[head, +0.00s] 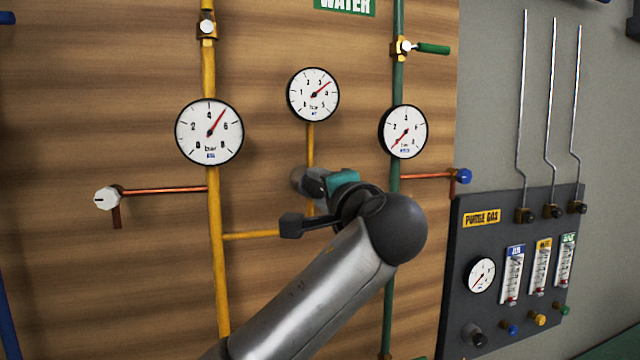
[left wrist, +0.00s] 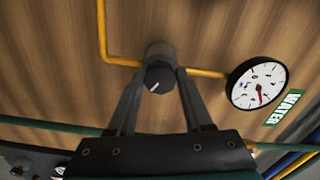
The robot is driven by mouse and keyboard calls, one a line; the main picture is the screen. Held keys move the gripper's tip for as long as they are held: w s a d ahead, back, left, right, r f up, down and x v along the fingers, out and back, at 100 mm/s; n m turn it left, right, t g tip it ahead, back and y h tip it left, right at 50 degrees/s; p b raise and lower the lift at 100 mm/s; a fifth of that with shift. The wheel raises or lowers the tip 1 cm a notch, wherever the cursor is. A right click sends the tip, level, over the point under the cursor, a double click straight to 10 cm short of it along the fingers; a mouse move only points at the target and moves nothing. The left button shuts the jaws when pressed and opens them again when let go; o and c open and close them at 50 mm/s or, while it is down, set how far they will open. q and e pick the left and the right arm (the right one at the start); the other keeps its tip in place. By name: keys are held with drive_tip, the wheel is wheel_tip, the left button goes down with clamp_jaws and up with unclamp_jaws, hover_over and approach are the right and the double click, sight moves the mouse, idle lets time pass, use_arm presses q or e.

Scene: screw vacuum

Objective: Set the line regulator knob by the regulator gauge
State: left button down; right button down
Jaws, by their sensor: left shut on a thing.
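The regulator gauge (head: 313,94) is the middle round dial in the head view, with its red needle pointing up and right, a little past the 3. A dial marked near a WATER label (left wrist: 257,83) shows in the left wrist view. The line regulator knob (left wrist: 158,76) is dark with a white pointer mark and sits on the yellow pipe. My left gripper (left wrist: 159,88) is shut on the knob, one finger on each side. In the head view my left gripper (head: 310,184) and arm mostly hide the knob. My right gripper is not in view.
A larger gauge (head: 209,131) hangs on the yellow pipe at left, and another gauge (head: 403,131) on the green pipe at right. A white valve knob (head: 107,198) sticks out at left. The dark purge gas panel (head: 510,270) stands at right.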

use_arm(q)
drive_tip(key=m, duration=0.4)
drive_tip(key=shift+m, duration=0.3)
drive_tip(key=m, duration=0.5)
drive_tip(key=shift+m, duration=0.4)
drive_tip(key=shift+c, duration=1.5)
unclamp_jaws()
drive_tip(key=b+v, duration=0.4)
drive_tip(key=v, duration=1.1)
drive_tip(key=shift+s+b, duration=0.15)
drive_tip(key=shift+b, duration=0.25)
